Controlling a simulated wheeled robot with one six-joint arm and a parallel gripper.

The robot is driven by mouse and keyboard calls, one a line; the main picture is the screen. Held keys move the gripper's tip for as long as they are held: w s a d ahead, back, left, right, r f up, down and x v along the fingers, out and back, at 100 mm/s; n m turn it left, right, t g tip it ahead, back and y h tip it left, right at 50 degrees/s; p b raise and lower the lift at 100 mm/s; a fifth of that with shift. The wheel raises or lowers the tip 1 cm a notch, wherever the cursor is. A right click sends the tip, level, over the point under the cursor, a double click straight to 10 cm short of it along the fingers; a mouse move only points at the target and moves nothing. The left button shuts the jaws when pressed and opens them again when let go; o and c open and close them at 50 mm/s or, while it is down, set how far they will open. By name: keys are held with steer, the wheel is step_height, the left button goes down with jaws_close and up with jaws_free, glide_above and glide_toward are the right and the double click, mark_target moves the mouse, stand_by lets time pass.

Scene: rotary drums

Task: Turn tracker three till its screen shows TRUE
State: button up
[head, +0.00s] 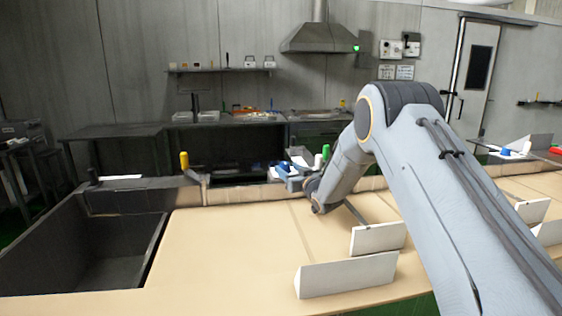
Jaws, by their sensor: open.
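My arm comes in from the lower right and bends down over the bench. My gripper (299,182) is at its far end, near the bench's back edge, small and partly hidden by my wrist; the sliver that shows has nothing clearly held in it. No tracker can be made out for certain. No screen and no word such as TRUE can be read. Two white wedge-shaped blocks, a near one (347,276) and a farther one (378,238), stand on the bench, apart from my gripper. What lies behind my arm is hidden.
The tan bench top (225,250) is clear in the middle. A dark sunken bin (50,247) is at the left. More white wedges (532,211) stand to the right of my arm.

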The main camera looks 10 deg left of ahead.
steer(key=shift+p+x, duration=0.75)
steer(key=shift+x, duration=3.25)
steer(key=shift+d, duration=0.15)
steer(key=c, duration=1.1)
